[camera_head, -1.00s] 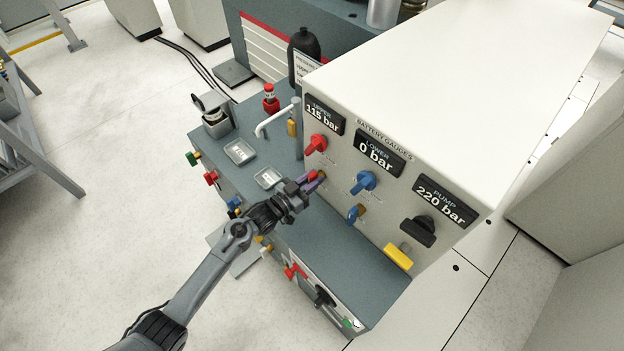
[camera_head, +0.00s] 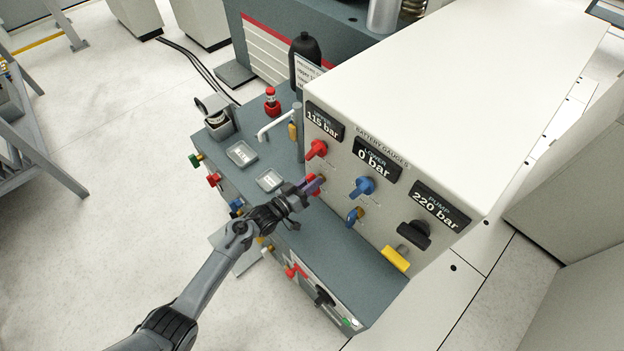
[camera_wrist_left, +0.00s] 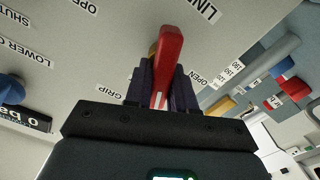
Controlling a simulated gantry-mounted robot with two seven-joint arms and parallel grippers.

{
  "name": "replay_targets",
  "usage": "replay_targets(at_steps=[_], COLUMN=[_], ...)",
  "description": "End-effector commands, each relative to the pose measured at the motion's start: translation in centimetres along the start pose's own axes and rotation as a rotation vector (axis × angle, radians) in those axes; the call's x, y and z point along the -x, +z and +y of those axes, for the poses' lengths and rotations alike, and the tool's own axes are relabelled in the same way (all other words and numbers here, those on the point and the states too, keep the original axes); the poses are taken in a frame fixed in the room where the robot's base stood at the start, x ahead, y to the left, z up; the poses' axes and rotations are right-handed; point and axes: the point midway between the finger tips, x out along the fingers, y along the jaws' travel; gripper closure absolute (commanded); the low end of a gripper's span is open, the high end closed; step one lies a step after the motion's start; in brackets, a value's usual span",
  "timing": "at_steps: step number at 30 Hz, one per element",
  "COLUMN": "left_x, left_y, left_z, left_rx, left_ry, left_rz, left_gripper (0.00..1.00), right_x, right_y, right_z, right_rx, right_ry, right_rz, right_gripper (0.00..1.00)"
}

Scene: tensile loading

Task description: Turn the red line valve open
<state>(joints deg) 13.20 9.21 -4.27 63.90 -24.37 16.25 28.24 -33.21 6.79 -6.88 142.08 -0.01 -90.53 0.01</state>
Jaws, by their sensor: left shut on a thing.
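The red line valve has a flat red handle (camera_wrist_left: 168,55), seen in the left wrist view standing nearly upright between two dark purple fingers. In the head view this handle (camera_head: 319,179) is low on the left of the pale gauge panel, partly hidden by my gripper. My left gripper (camera_head: 311,186) is shut on the handle. LINE, OPEN and GRIP labels surround it in the wrist view. The valve's exact turn angle is hard to tell. My right gripper is not in view.
Above is another red knob (camera_head: 316,149). Blue knobs (camera_head: 363,186), a black knob (camera_head: 414,234) and a yellow handle (camera_head: 396,258) are to the right. A bent white pipe (camera_head: 275,123) and small trays (camera_head: 241,153) are on the grey bench top. Gauges read 115, 0 and 220 bar.

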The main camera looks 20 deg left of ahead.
Motion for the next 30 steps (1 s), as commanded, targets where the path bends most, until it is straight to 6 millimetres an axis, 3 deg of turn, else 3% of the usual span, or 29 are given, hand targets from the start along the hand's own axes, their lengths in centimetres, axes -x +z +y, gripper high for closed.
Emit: replay_targets(at_steps=[12,30], left_x=[0.0,0.0], left_y=[-0.1,0.4], left_z=[-0.3,-0.9], left_rx=[0.4,0.938], left_ry=[0.0,0.0], left_rz=[0.0,0.001], left_gripper=[1.0,1.0], right_x=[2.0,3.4], right_y=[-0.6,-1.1], right_z=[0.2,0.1], right_rx=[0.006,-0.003], right_ry=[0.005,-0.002], right_rz=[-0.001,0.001], right_gripper=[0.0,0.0])
